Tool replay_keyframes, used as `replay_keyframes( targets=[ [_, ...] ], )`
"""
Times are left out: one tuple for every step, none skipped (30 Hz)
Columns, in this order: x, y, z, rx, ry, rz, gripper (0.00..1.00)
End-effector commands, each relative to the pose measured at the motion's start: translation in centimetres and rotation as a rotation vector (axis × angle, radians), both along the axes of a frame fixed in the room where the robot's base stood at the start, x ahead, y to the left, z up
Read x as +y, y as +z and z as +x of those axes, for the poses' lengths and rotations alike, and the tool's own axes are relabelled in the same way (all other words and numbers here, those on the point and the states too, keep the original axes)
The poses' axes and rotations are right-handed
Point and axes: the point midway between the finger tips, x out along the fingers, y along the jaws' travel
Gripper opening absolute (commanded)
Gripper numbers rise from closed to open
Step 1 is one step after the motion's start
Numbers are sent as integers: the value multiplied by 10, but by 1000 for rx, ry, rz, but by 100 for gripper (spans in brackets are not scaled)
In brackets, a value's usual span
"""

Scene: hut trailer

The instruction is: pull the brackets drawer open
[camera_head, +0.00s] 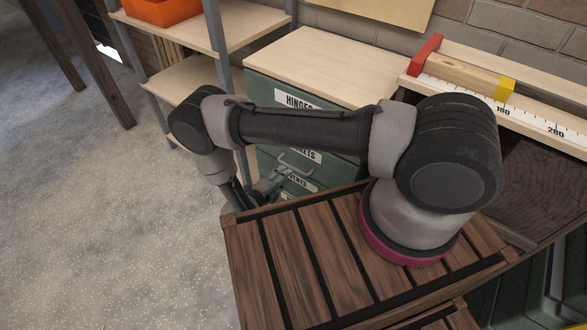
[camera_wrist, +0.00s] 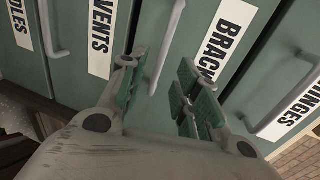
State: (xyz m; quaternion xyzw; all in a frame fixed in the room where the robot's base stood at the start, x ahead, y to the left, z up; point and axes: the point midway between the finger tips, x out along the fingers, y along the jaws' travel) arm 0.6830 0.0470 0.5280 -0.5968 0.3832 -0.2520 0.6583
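The brackets drawer (camera_wrist: 245,75) is a green drawer front with a white label, partly cut off in the wrist view. Its grey bar handle (camera_wrist: 168,45) runs below that label. My gripper (camera_wrist: 163,85) is open, with one finger on each side of the lower end of this handle and gaps showing on both sides. In the head view, the brackets label (camera_head: 305,154) shows only in part under my arm, and my gripper (camera_head: 268,186) is by the handle (camera_head: 294,164). The drawer looks shut.
The hinges drawer (camera_wrist: 301,105) and the vents drawer (camera_wrist: 101,38) lie on either side. A wooden top (camera_head: 325,65) covers the cabinet. A shelf with an orange bin (camera_head: 160,10) stands at left. Open floor (camera_head: 120,210) lies at left.

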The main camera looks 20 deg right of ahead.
Motion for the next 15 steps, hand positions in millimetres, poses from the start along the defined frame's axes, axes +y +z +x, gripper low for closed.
replay_keyframes(
  targets=[
    [-8,-1,4,0,-5,0,32],
    [-12,-2,7,0,-7,0,32],
    [-18,-3,11,0,-7,0,32],
    [-22,-4,14,-1,-7,-1,32],
    [-26,-6,17,0,-7,0,32],
    [-32,-7,21,-1,-8,1,32],
    [-36,-8,24,-1,-8,1,32],
    [-39,-9,26,-1,-8,1,32],
    [-43,-10,29,-1,-8,2,32],
    [-46,-11,31,-2,-8,1,32],
    [-48,-11,33,-2,-8,1,32],
    [-50,-12,35,-2,-7,2,32],
    [-52,-12,36,-2,-6,2,32],
    [-53,-12,37,-2,-6,2,32],
    [-54,-13,38,-3,-6,2,32]
  ],
)
